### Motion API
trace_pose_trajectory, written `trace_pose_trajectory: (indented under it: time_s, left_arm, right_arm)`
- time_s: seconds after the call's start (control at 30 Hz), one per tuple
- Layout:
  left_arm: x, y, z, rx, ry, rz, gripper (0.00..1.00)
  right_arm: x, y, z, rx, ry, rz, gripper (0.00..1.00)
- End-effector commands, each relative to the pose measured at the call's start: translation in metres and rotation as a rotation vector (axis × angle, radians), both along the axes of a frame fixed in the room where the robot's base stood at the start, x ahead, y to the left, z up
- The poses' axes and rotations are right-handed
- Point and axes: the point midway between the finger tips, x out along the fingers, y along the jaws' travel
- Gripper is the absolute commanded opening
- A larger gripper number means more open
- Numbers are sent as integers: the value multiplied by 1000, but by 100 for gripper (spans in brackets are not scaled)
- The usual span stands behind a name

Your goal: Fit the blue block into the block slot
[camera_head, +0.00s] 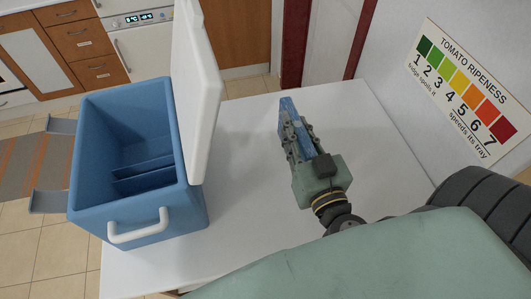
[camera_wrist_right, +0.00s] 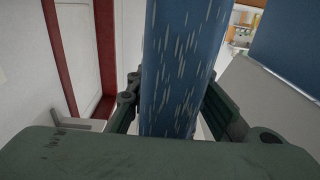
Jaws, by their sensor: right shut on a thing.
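The blue block (camera_head: 286,104) is held in my right gripper (camera_head: 294,126), above the white table to the right of the cooler box. In the right wrist view the block (camera_wrist_right: 178,65) is a long blue piece with pale streaks, standing between the two fingers. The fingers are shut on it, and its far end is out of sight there. The open blue cooler box (camera_head: 192,215) has low blue dividers (camera_head: 145,166) on its floor, with narrow gaps between them. I cannot tell for certain which gap is the block slot. My left gripper is not in view.
The cooler's white lid (camera_head: 197,80) stands upright between the box and my right gripper. A white handle (camera_head: 138,228) juts from the box's front. The white table (camera_head: 245,225) is otherwise clear. A tomato ripeness chart (camera_head: 465,90) is on the right wall.

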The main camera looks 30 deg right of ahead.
Motion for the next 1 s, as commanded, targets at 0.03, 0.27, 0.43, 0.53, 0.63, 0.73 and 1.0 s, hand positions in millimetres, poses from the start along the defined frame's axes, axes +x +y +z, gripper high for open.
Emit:
trace_pose_trajectory:
  time_s: [0.03, 0.27, 0.43, 0.53, 0.63, 0.73, 1.0]
  left_arm:
    - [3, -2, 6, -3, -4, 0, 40]
    - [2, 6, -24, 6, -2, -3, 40]
    - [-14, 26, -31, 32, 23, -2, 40]
    - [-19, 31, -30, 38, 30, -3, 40]
    - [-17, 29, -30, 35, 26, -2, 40]
    - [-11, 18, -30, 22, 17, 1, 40]
    - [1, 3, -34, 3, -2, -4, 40]
  right_arm:
    - [-1, -6, 8, 2, 1, -17, 0]
    - [16, 1, -10, 1, -6, -39, 0]
    - [45, 26, -25, -2, -3, -40, 0]
    - [61, 41, -38, -4, -1, -38, 0]
    - [74, 53, -48, -5, -1, -37, 0]
    - [82, 60, -55, -5, 0, -37, 0]
    - [86, 65, -83, -10, 4, -35, 0]
